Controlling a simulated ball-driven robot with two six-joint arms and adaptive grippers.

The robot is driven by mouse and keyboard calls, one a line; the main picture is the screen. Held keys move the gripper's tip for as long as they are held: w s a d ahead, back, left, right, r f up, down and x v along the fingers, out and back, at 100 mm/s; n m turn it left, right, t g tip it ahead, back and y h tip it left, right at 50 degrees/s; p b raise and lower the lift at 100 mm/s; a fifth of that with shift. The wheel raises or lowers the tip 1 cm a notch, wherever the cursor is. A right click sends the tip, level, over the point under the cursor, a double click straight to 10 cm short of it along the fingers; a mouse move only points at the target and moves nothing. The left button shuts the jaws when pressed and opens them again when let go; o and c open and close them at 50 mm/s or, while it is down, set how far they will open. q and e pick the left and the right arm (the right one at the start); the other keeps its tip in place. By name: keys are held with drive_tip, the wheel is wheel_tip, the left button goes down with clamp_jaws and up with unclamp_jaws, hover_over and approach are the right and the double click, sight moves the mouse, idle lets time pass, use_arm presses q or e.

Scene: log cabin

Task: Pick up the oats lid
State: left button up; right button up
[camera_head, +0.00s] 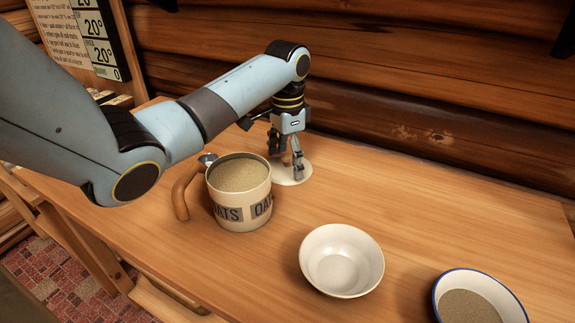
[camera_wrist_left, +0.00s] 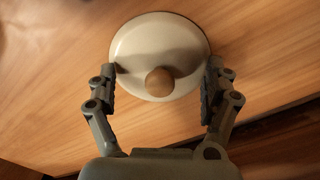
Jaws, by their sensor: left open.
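The oats lid (camera_head: 293,176) is a cream disc lying flat on the table behind and to the right of the oats canister. In the left wrist view the lid (camera_wrist_left: 160,38) shows its round wooden knob (camera_wrist_left: 159,81). My left gripper (camera_head: 288,168) points down over the lid, its fingers open. In the left wrist view the fingers of the left gripper (camera_wrist_left: 160,85) stand either side of the knob, apart from it. The oats canister (camera_head: 229,213) is uncovered and full of oats, with a wooden handle. My right gripper is not in view.
An empty white bowl (camera_head: 316,241) stands in front on the table (camera_head: 440,215), and a blue-rimmed bowl (camera_head: 439,294) with grainy contents is at the lower right. The log wall (camera_head: 430,75) runs close behind the lid. The table right of the lid is clear.

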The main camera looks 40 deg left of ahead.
use_arm(q)
drive_tip(key=c, duration=1.3)
drive_tip(key=shift+s+f, duration=0.1)
clamp_jaws()
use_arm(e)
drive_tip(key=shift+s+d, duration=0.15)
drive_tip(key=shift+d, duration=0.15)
use_arm(q)
drive_tip(key=shift+d, duration=0.1)
